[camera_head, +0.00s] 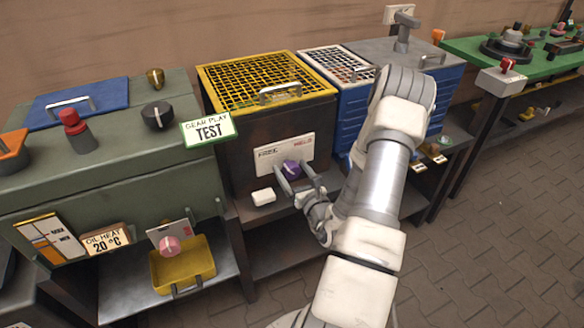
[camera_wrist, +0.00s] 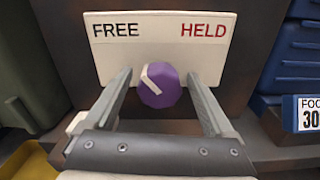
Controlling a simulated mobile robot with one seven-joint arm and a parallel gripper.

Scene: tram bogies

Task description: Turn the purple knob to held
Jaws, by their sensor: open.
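The purple knob (camera_head: 293,166) sits on a white plate (camera_head: 270,156) on the front of the dark cabinet with the yellow mesh top. In the wrist view the knob (camera_wrist: 162,92) is below the words FREE on the left and HELD on the right of the plate (camera_wrist: 160,22). Its white pointer mark slants to the upper left, on the FREE side. My gripper (camera_wrist: 159,78) is open, its two fingers on either side of the knob with a visible gap at each side. In the head view my gripper (camera_head: 291,172) reaches the knob from the front right.
A small white block (camera_head: 263,196) lies on the shelf below the plate, at left. A green cabinet (camera_head: 100,190) with a pink knob (camera_head: 169,246) and a yellow tray (camera_head: 182,268) stands to the left. Blue bins (camera_head: 350,115) stand close on the right.

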